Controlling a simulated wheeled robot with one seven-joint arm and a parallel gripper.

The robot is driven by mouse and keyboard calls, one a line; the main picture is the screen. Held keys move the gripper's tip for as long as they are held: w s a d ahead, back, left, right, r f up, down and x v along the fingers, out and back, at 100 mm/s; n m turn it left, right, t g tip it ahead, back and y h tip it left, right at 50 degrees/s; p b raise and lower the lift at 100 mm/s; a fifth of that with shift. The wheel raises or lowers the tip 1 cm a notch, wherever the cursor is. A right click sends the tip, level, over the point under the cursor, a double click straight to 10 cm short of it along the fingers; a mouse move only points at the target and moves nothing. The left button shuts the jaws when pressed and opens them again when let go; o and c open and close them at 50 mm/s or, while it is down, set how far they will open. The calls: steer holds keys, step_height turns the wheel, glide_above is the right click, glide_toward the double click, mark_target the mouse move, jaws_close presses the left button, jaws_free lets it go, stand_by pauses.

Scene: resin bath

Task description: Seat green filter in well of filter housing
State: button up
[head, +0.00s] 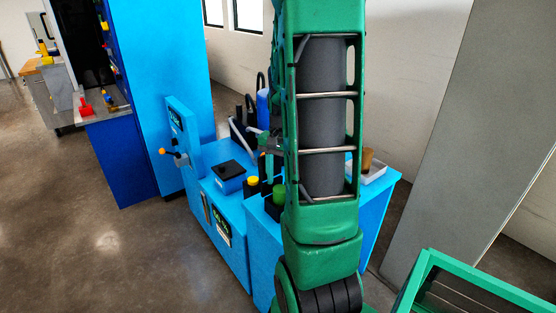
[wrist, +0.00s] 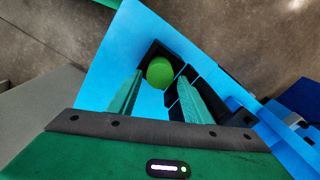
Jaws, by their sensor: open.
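The green filter (wrist: 160,70) shows as a round green top in the wrist view, inside a black square-edged holder (wrist: 150,48) on the blue bench. In the head view the green filter (head: 279,189) stands in a dark holder, partly hidden by my arm. I cannot tell whether this holder is the filter housing. My gripper (wrist: 160,77) is open in the wrist view, its two teal fingers pointing toward the filter, one to each side in the picture. The gap in height is hard to judge, and I see no contact. In the head view my arm hides most of the gripper.
Beside it are a yellow-topped item (head: 253,181) and a black-topped blue box (head: 230,170). A raised blue panel with a lever (head: 176,155) stands left. A pale tray (head: 371,172) with a brown item lies right. A grey pillar (head: 440,140) rises at right.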

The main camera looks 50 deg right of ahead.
step_height(320, 180, up, 9)
steer(key=s+a+n, duration=0.9)
steer(key=s+a, duration=0.4)
steer(key=a, duration=0.3)
steer(key=shift+s+a+f, duration=0.15)
steer(key=shift+s+a, duration=0.05)
steer(key=shift+s, duration=0.15)
